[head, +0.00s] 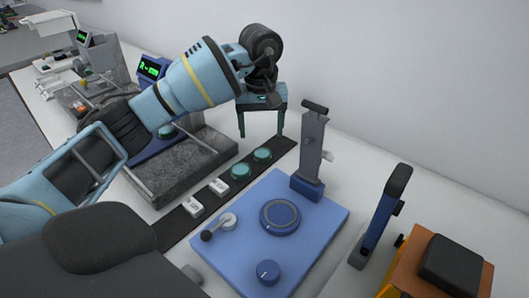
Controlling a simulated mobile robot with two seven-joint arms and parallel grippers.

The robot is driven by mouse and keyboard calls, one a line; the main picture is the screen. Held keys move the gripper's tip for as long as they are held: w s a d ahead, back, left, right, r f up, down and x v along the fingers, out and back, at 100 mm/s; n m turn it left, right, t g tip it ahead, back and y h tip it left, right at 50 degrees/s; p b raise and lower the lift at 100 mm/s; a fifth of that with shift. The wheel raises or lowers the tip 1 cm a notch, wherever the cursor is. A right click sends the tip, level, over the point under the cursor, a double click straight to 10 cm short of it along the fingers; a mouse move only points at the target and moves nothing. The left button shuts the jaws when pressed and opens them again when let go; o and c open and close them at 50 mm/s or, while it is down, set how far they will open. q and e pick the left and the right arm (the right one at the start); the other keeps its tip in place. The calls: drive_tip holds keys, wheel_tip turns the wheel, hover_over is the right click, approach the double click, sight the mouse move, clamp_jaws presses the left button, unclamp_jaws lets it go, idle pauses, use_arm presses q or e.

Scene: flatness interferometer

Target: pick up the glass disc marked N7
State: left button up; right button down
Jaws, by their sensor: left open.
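Two round greenish glass discs lie on a dark strip in the middle of the head view: a rear disc (262,155) and a front disc (241,172). White tags (219,186) lie on the same strip; their lettering is too small to read, so I cannot tell which disc is N7. My left gripper (261,135) points down with its two dark fingers spread wide and nothing between them. In the picture its fingertips are just above the rear disc, apart from it. My right gripper is not in view.
A blue base plate (318,222) with a round dark-blue stage (280,217), a lever and a grey upright post (311,145) stands right of the strip. A grey stone block (190,168) is to the left. An orange box (410,272) stands at lower right. A white wall runs behind.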

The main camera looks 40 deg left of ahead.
sight(262, 152)
use_arm(q)
drive_tip(key=shift+w+a+f, duration=0.1)
drive_tip(key=shift+w+f, duration=0.1)
drive_tip(key=shift+f, duration=1.65)
drive_tip(key=shift+w+a+f, duration=0.1)
drive_tip(key=shift+w+f, duration=0.1)
drive_tip(key=shift+f, duration=1.6)
drive_tip(key=c, duration=1.1)
